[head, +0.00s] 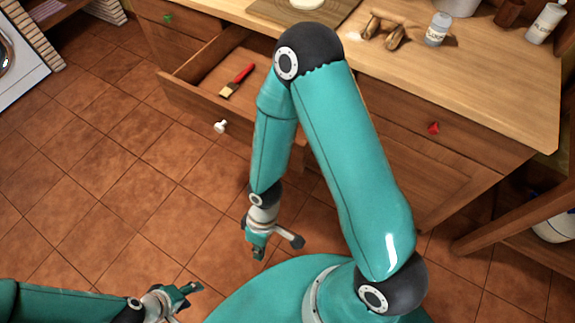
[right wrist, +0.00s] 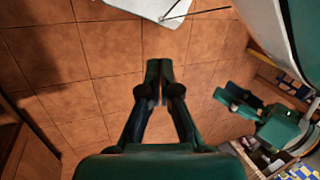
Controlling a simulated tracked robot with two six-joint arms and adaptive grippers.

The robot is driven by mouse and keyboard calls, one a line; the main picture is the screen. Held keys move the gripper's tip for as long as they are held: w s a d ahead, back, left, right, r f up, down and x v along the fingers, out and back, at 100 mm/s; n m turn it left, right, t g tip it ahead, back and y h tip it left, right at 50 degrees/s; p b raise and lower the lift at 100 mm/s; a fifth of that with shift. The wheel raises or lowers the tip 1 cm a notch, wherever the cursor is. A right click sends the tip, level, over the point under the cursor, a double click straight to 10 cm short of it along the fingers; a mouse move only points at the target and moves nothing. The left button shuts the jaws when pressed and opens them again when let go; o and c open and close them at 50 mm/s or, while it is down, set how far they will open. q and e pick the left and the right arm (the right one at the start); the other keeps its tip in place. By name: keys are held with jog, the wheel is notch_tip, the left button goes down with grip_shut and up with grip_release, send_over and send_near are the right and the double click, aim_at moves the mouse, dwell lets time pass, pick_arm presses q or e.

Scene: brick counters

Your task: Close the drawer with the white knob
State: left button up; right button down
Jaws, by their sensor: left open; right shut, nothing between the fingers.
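The drawer (head: 190,102) with the white knob (head: 220,126) stands pulled out of the wooden counter in the head view. A brush with a red handle (head: 240,76) lies inside it. My right arm hides the drawer's right part. My right gripper (head: 258,253) points down in front of the counter, lower in the picture than the knob and apart from it. Its fingers are shut and empty, also in the right wrist view (right wrist: 160,72). My left gripper (head: 190,293) is open and empty at the lower left, far from the drawer.
A drawer with a green knob (head: 168,17) and one with a red knob (head: 434,128) look shut. The counter top (head: 480,85) holds a bottle (head: 438,29) and other items. A shelf unit (head: 520,240) stands at right. Tiled floor (head: 90,180) lies clear at left.

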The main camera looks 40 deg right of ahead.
jog(key=w+d+r+n+t+h+b, duration=0.3)
jog(key=w+d+r+n+h, duration=0.1)
jog(key=r+n+h, duration=0.3)
jog(key=w+d+r+n+t+h+b, duration=0.3)
jog(key=w+d+r+n+h, duration=0.15)
jog(key=r+n, duration=0.45)
jog(key=h, duration=0.1)
send_near(292, 160)
jog(key=shift+n, duration=0.4)
jog(key=x, duration=0.3)
jog(key=b+x, duration=0.1)
jog(key=x, duration=0.2)
jog(key=shift+s+a+f, duration=0.25)
jog(key=shift+f, duration=0.05)
jog(key=shift+w+d, duration=0.2)
jog(key=shift+d, duration=0.2)
jog(key=shift+w+d, duration=0.1)
jog(key=shift+w, duration=0.05)
